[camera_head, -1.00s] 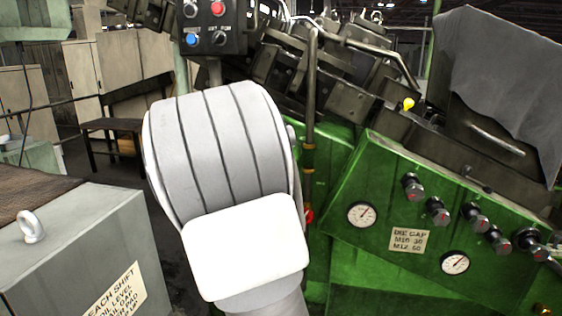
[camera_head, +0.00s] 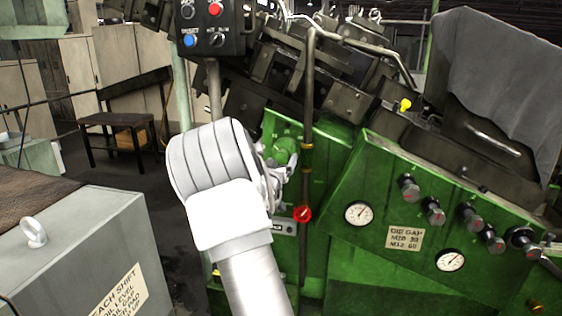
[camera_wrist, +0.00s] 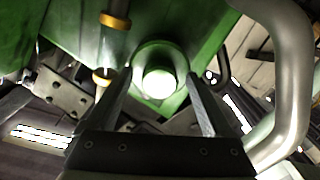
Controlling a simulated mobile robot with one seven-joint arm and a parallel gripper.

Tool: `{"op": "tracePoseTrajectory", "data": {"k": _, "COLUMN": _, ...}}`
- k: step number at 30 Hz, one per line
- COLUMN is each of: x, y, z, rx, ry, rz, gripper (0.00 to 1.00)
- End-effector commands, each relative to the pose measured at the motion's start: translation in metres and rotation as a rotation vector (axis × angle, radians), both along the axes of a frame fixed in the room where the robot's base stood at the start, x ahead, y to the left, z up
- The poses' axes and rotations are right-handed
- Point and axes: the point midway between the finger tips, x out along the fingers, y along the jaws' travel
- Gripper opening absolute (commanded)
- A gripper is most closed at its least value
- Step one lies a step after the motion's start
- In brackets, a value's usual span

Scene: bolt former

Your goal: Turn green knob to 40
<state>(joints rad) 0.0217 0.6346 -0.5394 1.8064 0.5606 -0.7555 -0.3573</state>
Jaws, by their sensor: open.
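The green knob (camera_head: 286,146) sticks out from the green machine, just right of my wrist in the head view. In the wrist view the green knob (camera_wrist: 159,60) is a round green piece with a bright, washed-out end face. My gripper (camera_wrist: 160,76) is open, with one finger at each side of the knob in that picture. No contact between fingers and knob can be made out. In the head view my gripper (camera_head: 277,172) is partly hidden by my white wrist, close to the knob. No scale or number on the knob is readable.
A vertical pipe (camera_head: 309,110) with brass fittings stands right of the knob, and a red knob (camera_head: 303,214) sits below it. A thick curved metal bar (camera_wrist: 291,70) is at the right of the wrist view. A grey box (camera_head: 85,245) stands at left.

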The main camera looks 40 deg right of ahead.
Motion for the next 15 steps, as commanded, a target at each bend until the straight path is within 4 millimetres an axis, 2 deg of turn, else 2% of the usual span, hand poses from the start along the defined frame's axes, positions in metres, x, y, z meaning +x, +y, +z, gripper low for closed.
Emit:
{"op": "tracePoseTrajectory", "data": {"k": 4, "x": -0.0001, "y": 0.0001, "z": -0.0001, "rx": 0.000, "ry": 0.000, "rz": 0.000, "gripper": 0.85}}
{"op": "tracePoseTrajectory", "data": {"k": 15, "x": -0.0003, "y": 0.0001, "z": 0.0001, "rx": 0.000, "ry": 0.000, "rz": 0.000, "gripper": 0.19}}
